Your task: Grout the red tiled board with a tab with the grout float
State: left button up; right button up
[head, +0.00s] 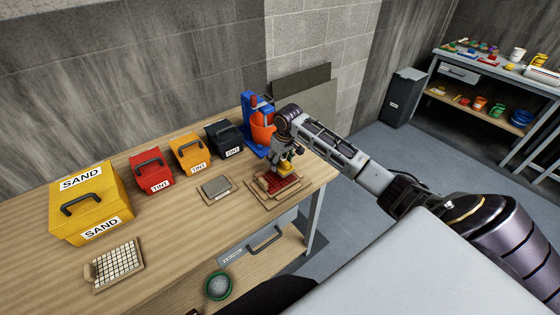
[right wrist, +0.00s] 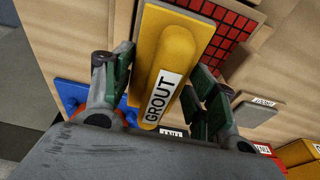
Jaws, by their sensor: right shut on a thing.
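The red tiled board (head: 270,187) lies near the right end of the wooden workbench, its red tiles in a tan wooden frame. Its red grid also shows at the upper right of the right wrist view (right wrist: 225,37). My right gripper (head: 288,160) is above the board and shut on the yellow grout float (right wrist: 165,60). The float has a white GROUT label and sits between the green finger pads. In the head view the float (head: 286,168) hides part of the board. I cannot tell whether it touches the tiles. My left gripper is not in view.
A grey panel (head: 216,188) lies left of the red board, and a white tiled board (head: 117,265) farther left. Yellow SAND (head: 110,222), red (head: 152,175), orange (head: 190,153) and black (head: 223,138) boxes line the back. A blue mixer (head: 247,130) stands behind the red board.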

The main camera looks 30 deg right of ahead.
jog(key=shift+r, duration=3.05)
jog(key=shift+r, duration=1.5)
jog(key=shift+w+r, duration=0.1)
jog(key=shift+w, duration=0.05)
